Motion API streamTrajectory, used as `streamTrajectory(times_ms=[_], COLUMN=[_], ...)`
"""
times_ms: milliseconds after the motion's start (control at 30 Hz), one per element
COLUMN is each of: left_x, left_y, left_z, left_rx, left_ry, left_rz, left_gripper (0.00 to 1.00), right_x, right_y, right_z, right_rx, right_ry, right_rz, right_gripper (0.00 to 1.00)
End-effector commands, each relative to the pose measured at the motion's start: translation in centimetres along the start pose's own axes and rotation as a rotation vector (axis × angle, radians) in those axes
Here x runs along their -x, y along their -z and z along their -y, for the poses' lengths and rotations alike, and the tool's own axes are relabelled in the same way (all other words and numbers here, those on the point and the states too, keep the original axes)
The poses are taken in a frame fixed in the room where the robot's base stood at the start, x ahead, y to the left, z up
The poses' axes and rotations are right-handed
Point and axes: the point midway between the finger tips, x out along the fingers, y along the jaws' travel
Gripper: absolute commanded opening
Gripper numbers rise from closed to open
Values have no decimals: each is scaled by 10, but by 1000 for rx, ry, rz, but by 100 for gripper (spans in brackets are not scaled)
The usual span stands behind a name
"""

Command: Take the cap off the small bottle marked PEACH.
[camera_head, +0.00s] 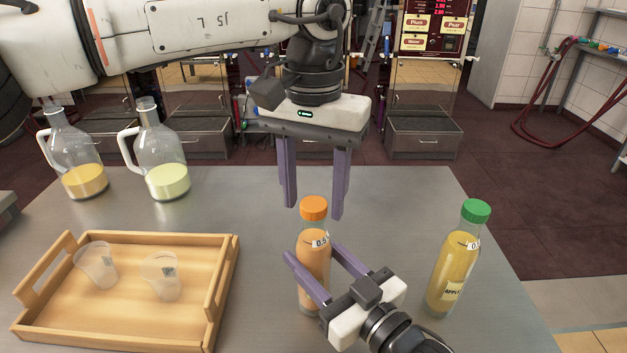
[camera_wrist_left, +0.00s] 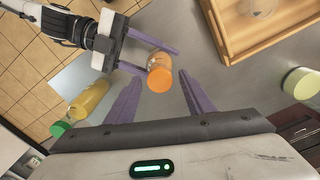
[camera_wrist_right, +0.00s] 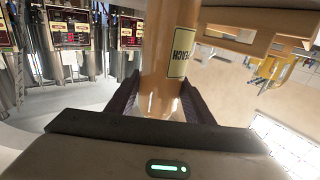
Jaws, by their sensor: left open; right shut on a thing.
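The small PEACH bottle (camera_head: 314,262) stands upright on the table with orange liquid and an orange cap (camera_head: 314,208) on it. Its PEACH label (camera_wrist_right: 181,52) shows in the right wrist view. My right gripper (camera_head: 316,268) is shut on the bottle's body from the front right. My left gripper (camera_head: 314,212) points down from above with its fingers open, near the cap and apart from it. In the left wrist view the cap (camera_wrist_left: 160,79) lies between and beyond the open fingers (camera_wrist_left: 158,92).
A bottle with a green cap (camera_head: 457,262) stands at the right, its label reading APPLE. A wooden tray (camera_head: 226,275) with two clear cups (camera_head: 160,276) is at the left. Two glass jugs (camera_head: 165,165) stand at the back left. The table between tray and PEACH bottle is clear.

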Motion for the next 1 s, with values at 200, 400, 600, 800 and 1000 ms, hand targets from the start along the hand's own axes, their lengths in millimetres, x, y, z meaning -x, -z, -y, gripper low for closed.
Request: streamTrajectory(times_ms=[200, 400, 600, 800, 1000], left_x=[0, 0, 0, 0, 0], left_y=[0, 0, 0, 0, 0], left_z=[0, 0, 1, 1, 2], left_rx=[1, 1, 1, 98, 489], left_ry=[0, 0, 1, 1, 1], left_rz=[0, 0, 0, 0, 0], left_gripper=[40, 6, 4, 4, 4], right_x=[0, 0, 0, 0, 0], right_y=[-1, -1, -1, -1, -1], right_z=[0, 0, 0, 0, 0], right_rx=[0, 0, 0, -1, -1], right_ry=[0, 0, 0, 0, 0], right_rz=[2, 1, 1, 1, 1], right_gripper=[0, 0, 0, 0, 0])
